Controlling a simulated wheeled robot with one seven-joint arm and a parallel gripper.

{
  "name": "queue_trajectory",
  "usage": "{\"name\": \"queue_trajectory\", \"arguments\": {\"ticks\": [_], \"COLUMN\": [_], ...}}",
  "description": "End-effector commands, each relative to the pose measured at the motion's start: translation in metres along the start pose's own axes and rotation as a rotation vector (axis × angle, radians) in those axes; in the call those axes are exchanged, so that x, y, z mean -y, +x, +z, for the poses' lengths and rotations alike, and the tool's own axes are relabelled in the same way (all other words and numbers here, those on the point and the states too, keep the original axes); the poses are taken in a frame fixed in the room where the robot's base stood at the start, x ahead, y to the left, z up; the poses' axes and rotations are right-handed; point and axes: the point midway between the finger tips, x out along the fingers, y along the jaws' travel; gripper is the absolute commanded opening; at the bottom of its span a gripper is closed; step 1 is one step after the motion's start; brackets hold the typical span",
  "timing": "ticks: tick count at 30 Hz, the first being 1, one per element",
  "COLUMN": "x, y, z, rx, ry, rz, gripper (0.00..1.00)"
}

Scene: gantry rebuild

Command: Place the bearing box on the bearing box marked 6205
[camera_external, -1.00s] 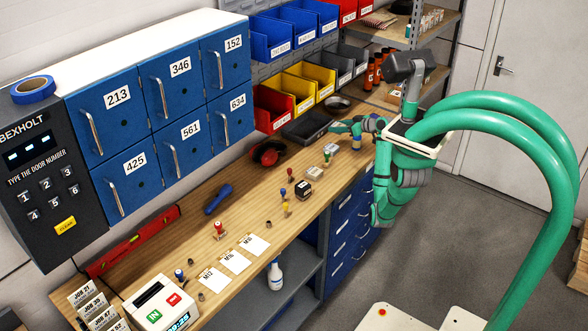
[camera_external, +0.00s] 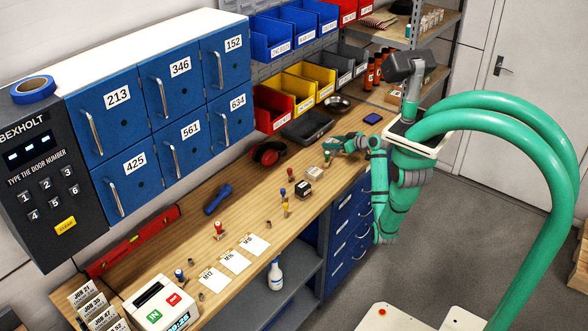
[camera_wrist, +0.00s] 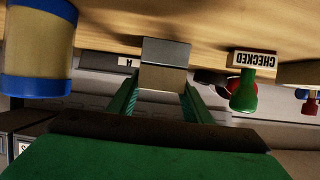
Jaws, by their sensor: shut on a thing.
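My gripper (camera_external: 328,145) is low over the back part of the wooden bench in the external view. In the wrist view my two green fingers (camera_wrist: 162,97) are shut on a small box (camera_wrist: 165,52), with a grey face and a paler face showing. I take it to be the bearing box. The wrist picture is upside down, with the bench at the top. I cannot tell whether the held box touches anything beneath it. No 6205 marking is readable in either view.
A stamp with a green handle marked CHECKED (camera_wrist: 250,80) stands close beside my fingers. A tan cylinder with blue ends (camera_wrist: 37,45) is on the other side. Red ear defenders (camera_external: 268,153), a grey tray (camera_external: 307,127) and a dark blue item (camera_external: 372,118) lie around.

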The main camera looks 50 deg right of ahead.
Motion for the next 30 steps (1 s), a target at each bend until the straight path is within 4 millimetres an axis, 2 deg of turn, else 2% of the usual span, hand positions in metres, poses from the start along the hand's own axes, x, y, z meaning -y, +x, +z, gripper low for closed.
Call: {"name": "queue_trajectory", "arguments": {"ticks": [9, 10, 12, 23, 26, 30], "x": [0.000, 0.000, 0.000, -0.001, -0.001, -0.002], "y": [0.001, 0.001, 0.001, -0.001, -0.012, -0.037], "z": [0.003, 0.002, 0.002, -0.002, -0.001, -0.001], "rx": [-0.001, -0.001, 0.000, -0.001, -0.002, -0.002], "ry": [0.001, 0.001, 0.001, -0.001, 0.001, 0.001], "rz": [0.001, 0.001, 0.001, 0.001, 0.003, 0.004], "gripper": [0.20, 0.52, 0.64, 0.64, 0.64, 0.64]}}
